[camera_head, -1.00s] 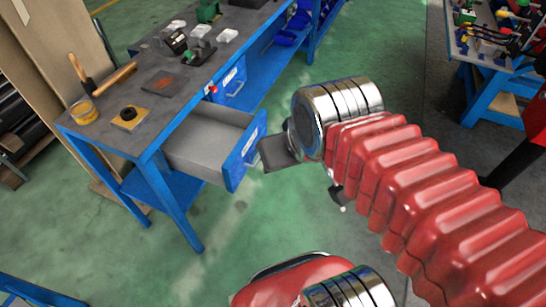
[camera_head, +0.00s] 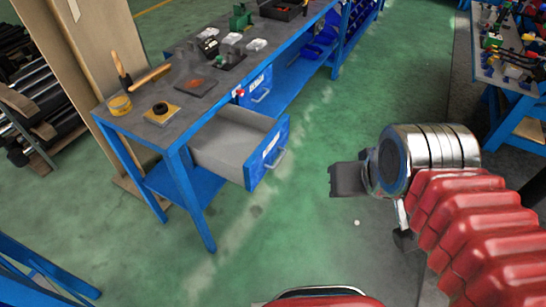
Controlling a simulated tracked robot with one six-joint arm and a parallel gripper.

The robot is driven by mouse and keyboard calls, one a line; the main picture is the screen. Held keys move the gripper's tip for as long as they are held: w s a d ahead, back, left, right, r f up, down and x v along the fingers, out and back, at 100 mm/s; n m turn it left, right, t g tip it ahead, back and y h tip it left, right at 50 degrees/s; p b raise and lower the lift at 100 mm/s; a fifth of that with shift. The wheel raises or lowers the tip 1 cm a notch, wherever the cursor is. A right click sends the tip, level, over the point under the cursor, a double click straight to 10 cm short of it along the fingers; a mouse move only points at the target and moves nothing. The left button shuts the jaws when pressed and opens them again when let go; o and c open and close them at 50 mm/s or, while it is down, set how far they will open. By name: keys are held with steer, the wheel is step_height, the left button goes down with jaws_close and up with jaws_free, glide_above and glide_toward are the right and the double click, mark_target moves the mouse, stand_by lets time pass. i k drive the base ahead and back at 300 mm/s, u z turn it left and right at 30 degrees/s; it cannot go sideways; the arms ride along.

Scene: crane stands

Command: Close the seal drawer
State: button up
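The open drawer (camera_head: 222,146) with a blue front (camera_head: 265,155) and a bar handle sticks out of the blue workbench (camera_head: 183,113) on the left. Its grey inside looks empty. I cannot read its label clearly. A second blue drawer (camera_head: 258,86) farther along the bench looks shut. My gripper (camera_head: 340,180) is to the right of the open drawer's front, apart from it over the floor. Its dark end shows from the side, and I cannot tell whether its fingers are open or shut.
A second table (camera_head: 510,80) with tools stands at the upper right. Green floor is clear between the bench and my arm.

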mark_target(238, 144)
steer(key=u, duration=0.4)
steer(key=i, duration=0.95)
steer(key=u, duration=0.1)
